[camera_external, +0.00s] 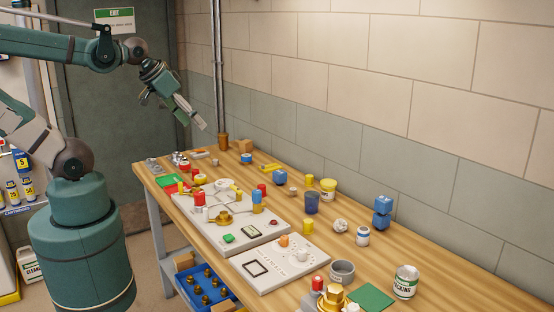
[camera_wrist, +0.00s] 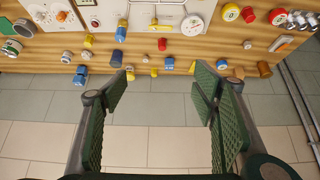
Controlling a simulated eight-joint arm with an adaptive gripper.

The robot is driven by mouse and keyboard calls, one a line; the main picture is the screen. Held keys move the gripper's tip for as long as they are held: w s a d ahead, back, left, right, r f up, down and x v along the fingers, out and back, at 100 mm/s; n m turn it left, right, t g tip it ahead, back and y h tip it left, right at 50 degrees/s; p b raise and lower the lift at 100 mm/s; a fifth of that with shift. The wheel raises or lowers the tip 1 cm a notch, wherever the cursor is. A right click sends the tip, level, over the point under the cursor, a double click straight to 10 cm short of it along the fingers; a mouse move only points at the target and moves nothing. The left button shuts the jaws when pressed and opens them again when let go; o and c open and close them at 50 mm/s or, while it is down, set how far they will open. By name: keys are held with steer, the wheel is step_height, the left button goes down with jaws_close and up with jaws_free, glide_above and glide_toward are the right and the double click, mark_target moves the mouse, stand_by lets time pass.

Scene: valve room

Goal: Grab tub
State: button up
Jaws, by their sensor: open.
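A small yellow tub with a pale top (camera_external: 328,189) stands on the wooden workbench near the wall, beside a dark blue cup (camera_external: 312,203). In the wrist view the tub seems to be the small yellow thing (camera_wrist: 130,75) beside the left fingertip. A white tub with a dark green band and "PACKING" lettering (camera_external: 405,282) stands at the near right of the bench. I cannot tell which tub is meant. My gripper (camera_external: 180,112) is open and empty, high above the bench's far end. In the wrist view its fingers (camera_wrist: 161,75) are wide apart.
The workbench (camera_external: 450,266) is crowded with small caps, blocks and fittings. Two pale panels (camera_external: 280,262) with valves and dials lie along its front side. A block wall (camera_external: 400,130) runs behind the bench, and a vertical pipe (camera_external: 218,70) stands at its far end.

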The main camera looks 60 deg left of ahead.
steer(key=shift+w, duration=0.1)
stand_by(0.3)
steer(key=m+g+b, duration=0.2)
steer(key=m+g, duration=0.5)
steer(key=m, duration=0.9)
glide_above(329, 182)
steer(key=f, duration=2.2)
steer(key=shift+s+a+f, duration=0.1)
steer(key=shift+s+f, duration=0.1)
steer(key=shift+f, duration=0.05)
steer(key=shift+w+f+m, duration=0.15)
steer(key=shift+f+m, duration=0.15)
steer(key=shift+f, duration=0.05)
steer(key=shift+f, duration=0.1)
steer(key=shift+f, duration=1.2)
